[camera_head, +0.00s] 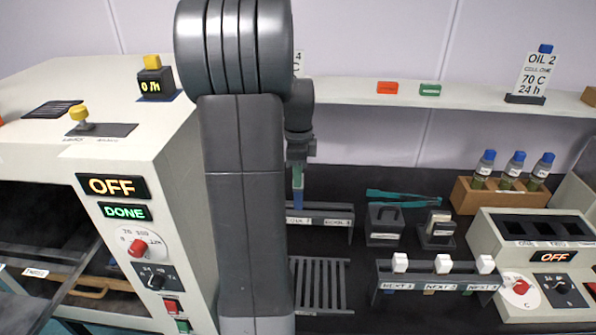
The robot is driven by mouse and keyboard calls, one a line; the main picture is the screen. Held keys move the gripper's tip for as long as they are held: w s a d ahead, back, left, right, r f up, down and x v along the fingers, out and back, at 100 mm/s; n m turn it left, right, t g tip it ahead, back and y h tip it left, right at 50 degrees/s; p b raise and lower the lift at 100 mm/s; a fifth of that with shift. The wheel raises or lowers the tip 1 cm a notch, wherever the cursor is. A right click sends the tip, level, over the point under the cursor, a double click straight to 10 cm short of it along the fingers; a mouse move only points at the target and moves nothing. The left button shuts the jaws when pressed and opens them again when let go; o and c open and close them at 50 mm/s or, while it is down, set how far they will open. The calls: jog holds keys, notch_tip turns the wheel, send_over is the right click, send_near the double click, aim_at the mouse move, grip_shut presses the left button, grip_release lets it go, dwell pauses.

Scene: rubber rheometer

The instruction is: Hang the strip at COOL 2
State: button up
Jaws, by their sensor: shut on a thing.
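My gripper (298,162) is shut on a narrow bluish strip (297,190) that hangs straight down. The strip is at the left part of the low grey COOL rail (320,213), over the left label; I cannot tell whether it touches the rail. The right label on the rail, seemingly COOL 2 (338,222), lies to the right of the strip and has nothing hanging at it that I can see. My own arm stands in front and hides whatever is left of the rail.
A slatted grey rack (322,285) lies in front of the rail. The NEXT rail (437,276) with white clips is front right. A large white oven (150,190) stands left.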

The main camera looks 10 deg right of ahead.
aim_at(298, 193)
jog(key=shift+f+b, duration=2)
jog(key=shift+f, duration=1.45)
jog(key=o, duration=1.1)
jog(key=shift+c, duration=0.2)
notch_tip(298, 193, up, 6)
jog(key=p, duration=0.5)
jog(key=shift+r, duration=0.1)
